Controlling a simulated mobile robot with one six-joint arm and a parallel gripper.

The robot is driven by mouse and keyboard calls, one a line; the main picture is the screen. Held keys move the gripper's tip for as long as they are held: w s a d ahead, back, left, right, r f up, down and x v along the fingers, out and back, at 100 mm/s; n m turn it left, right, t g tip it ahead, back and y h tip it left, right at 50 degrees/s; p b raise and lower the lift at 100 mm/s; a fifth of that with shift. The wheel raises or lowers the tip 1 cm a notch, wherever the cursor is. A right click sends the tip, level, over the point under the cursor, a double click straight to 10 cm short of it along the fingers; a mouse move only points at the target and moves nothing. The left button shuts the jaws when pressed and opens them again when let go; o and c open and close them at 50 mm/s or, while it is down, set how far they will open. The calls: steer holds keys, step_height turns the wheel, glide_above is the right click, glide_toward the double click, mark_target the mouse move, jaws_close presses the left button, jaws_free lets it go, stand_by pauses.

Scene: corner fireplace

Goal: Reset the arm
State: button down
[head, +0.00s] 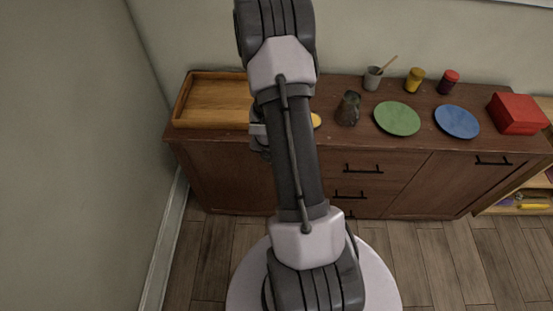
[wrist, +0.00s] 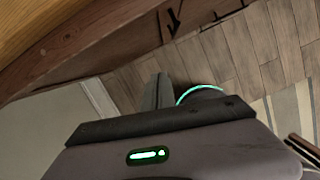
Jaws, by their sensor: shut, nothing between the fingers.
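My arm rises through the middle of the head view, bent above the front of the sideboard. My gripper (wrist: 158,84) shows in the wrist view as narrow grey fingers, shut and empty, beyond its dark housing with green lights. In the head view only a small part of the arm's end shows, left of the forearm and near the sideboard's front edge; the fingers are hidden there. The sideboard edge and a wooden surface show at the upper left of the wrist view.
The sideboard (head: 235,172) holds a wooden tray (head: 215,113), a dark mug (head: 348,108), a green plate (head: 397,119), a blue plate (head: 457,121), a red box (head: 517,114), a grey cup (head: 372,78), and yellow (head: 414,80) and red (head: 448,82) jars. A wall is left.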

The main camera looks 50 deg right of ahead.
steer(key=w+a+r+m+t+h+b, duration=0.1)
steer(key=a+r+m, duration=0.4)
steer(key=r, duration=0.5)
steer(key=w+a+r+m+t+h+b, duration=0.1)
steer(key=w+a+r+m+b, duration=0.15)
steer(key=r+m, duration=0.6)
steer(key=s+a+r+m+t+y+b, duration=0.1)
steer(key=s+a+r+m+y, duration=0.1)
steer(key=a, duration=0.6)
steer(key=s+a+r+m+t+y, duration=0.1)
steer(key=s+a+r+m+y, duration=0.1)
steer(key=s+a+r+m, duration=0.3)
steer(key=s+a+r+m+y+b, duration=0.1)
steer(key=s+a+r+m, duration=0.3)
steer(key=a, duration=0.9)
steer(key=s+m+y, duration=0.1)
steer(key=s+m, duration=0.1)
steer(key=shift+s+r+m+t+y+b, duration=0.2)
steer(key=shift+s+m+t+y+b, duration=0.1)
steer(key=shift+m+t, duration=0.1)
steer(key=shift+w, duration=0.1)
steer(key=shift+a, duration=0.1)
